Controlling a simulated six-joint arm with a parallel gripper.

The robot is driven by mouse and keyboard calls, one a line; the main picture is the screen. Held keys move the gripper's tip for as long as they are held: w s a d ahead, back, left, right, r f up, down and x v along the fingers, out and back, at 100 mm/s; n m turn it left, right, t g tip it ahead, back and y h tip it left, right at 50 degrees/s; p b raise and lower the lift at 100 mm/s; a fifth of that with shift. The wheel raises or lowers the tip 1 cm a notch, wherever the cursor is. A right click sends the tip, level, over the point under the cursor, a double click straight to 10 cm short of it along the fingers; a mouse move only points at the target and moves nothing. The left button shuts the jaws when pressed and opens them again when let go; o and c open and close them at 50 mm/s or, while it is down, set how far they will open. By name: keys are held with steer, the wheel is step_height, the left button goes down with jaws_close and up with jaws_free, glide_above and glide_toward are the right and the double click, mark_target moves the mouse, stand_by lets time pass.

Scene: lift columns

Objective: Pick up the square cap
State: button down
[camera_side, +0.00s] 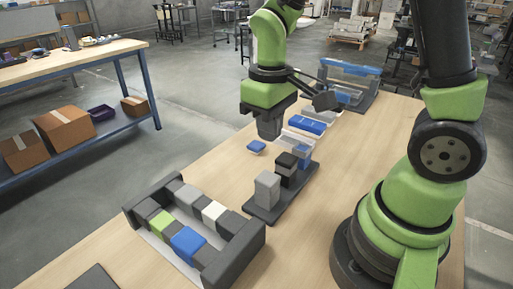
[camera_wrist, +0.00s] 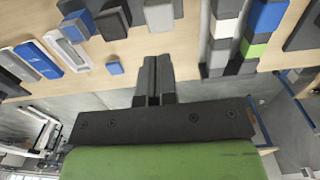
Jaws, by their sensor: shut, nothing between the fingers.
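The square cap appears to be the small blue square piece (camera_side: 256,146) lying flat on the wooden table. It also shows in the wrist view (camera_wrist: 115,68), left of my fingers and apart from them. My gripper (camera_side: 269,134) points down above the table, just up and to the right of the cap in the side view. Its two dark fingers (camera_wrist: 157,62) are together in the wrist view, with nothing held between them.
A dark base (camera_side: 262,214) bears upright columns, including a light grey one (camera_side: 267,190) and a dark one (camera_side: 287,168). A dark rack (camera_side: 240,255) holds rows of coloured blocks. A blue-topped tray (camera_side: 306,124) and another rack (camera_side: 350,68) stand farther back. Bare table lies left of the cap.

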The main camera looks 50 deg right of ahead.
stand_by(0.4)
steer(key=shift+c, duration=2.4)
jaws_free()
steer(key=t, duration=0.2)
glide_toward(256, 144)
step_height(256, 144, down, 3)
steer(key=shift+d+f, duration=0.1)
steer(key=shift+f, duration=0.05)
steer(key=shift+w+f, duration=0.25)
steer(key=shift+f, duration=0.7)
steer(key=shift+w+f, duration=0.25)
steer(key=shift+f, duration=0.7)
steer(key=shift+w+f, duration=0.25)
steer(key=shift+f, duration=0.7)
